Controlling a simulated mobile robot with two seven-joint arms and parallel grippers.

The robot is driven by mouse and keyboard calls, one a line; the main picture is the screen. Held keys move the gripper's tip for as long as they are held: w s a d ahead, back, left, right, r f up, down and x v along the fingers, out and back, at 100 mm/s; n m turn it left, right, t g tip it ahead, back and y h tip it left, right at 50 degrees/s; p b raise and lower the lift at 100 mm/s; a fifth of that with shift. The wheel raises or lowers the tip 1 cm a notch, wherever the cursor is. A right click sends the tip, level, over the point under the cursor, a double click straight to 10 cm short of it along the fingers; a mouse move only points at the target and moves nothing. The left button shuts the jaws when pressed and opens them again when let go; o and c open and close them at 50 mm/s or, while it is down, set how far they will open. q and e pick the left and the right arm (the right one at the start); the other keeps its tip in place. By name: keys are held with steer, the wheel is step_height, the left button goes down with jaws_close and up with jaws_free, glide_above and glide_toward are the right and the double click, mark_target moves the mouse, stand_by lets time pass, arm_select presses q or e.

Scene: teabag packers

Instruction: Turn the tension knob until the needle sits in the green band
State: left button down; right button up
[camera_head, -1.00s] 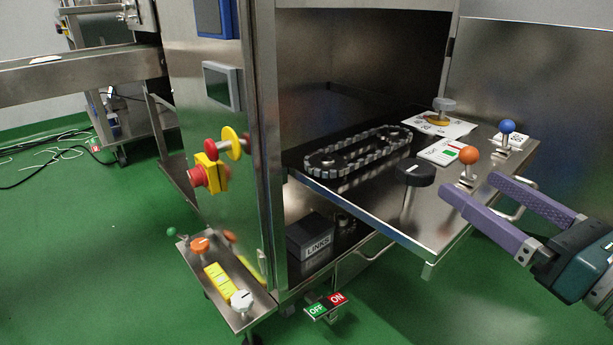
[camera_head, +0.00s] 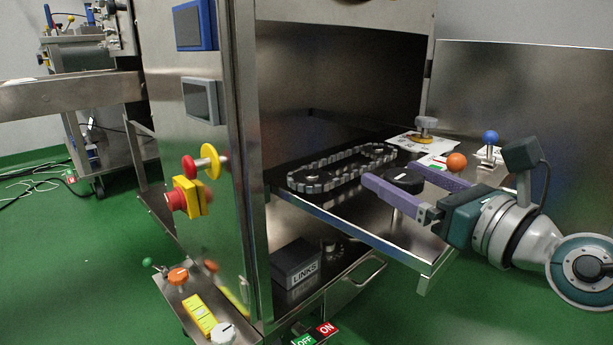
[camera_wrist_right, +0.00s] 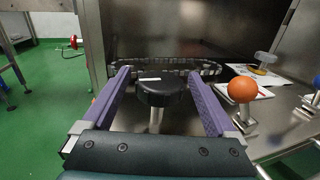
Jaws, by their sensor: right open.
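The black tension knob (camera_head: 404,182), with a white mark on top, stands on a pale stem above the steel shelf. In the right wrist view the knob (camera_wrist_right: 160,93) sits between the two purple fingers, with a gap on each side. My right gripper (camera_head: 390,174) is open around it, not closed on it. A white card with green and red marks (camera_head: 437,160) lies behind the gripper, partly hidden; I cannot make out a needle. My left gripper is out of view.
A chain loop (camera_head: 340,166) lies on the shelf left of the knob. An orange ball lever (camera_head: 456,162), a blue ball lever (camera_head: 490,138) and a grey knob (camera_head: 426,123) stand close by. The cabinet's steel post (camera_head: 250,200) rises at the left.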

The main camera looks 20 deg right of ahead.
steer(key=c, duration=1.4)
